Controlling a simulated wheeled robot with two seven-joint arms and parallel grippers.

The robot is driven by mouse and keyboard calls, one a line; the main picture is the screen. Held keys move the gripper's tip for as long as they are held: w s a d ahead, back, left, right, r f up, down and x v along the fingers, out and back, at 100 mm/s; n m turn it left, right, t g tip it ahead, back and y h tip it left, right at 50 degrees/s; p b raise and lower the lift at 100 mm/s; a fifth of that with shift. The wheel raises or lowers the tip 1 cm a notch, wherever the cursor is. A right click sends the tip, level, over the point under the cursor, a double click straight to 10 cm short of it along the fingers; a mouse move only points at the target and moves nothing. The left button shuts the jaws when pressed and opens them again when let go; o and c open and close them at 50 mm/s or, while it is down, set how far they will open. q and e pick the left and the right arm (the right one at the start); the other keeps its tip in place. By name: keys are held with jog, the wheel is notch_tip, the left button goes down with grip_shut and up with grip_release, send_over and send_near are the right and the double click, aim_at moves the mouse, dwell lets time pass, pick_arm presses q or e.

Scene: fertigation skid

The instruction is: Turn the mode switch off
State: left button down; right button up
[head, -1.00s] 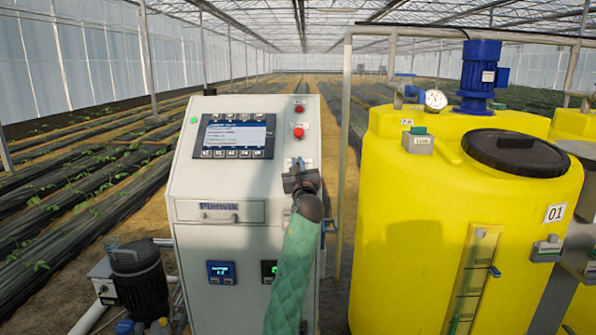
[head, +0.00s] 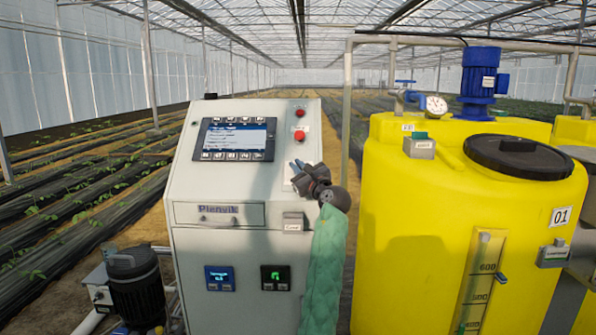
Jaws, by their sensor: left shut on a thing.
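The white control cabinet (head: 187,180) stands left of centre, with a screen and a column of controls on its sloped panel. My left gripper (head: 298,168) is at the right side of that panel, below the lower red button. It is shut on the mode switch, whose knob is mostly hidden by the jaws. The gripper is tilted, with its wrist down to the right and my green-sleeved arm below. My right gripper is not in view.
Two red buttons, the upper (head: 300,112) and the lower (head: 300,134), sit just above my gripper. A lit screen (head: 234,138) is to the left. A large yellow tank (head: 400,240) stands close on the right, and a thin post (head: 347,120) rises between.

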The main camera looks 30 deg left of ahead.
pick_arm(q)
jog(key=shift+n+g, duration=1.5)
jog(key=shift+g, duration=0.2)
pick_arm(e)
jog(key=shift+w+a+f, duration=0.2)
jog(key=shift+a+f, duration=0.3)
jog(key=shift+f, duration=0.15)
pick_arm(q)
jog(key=shift+b, duration=0.3)
jog(key=c, duration=1.5)
grip_release()
jog(key=shift+c, duration=0.2)
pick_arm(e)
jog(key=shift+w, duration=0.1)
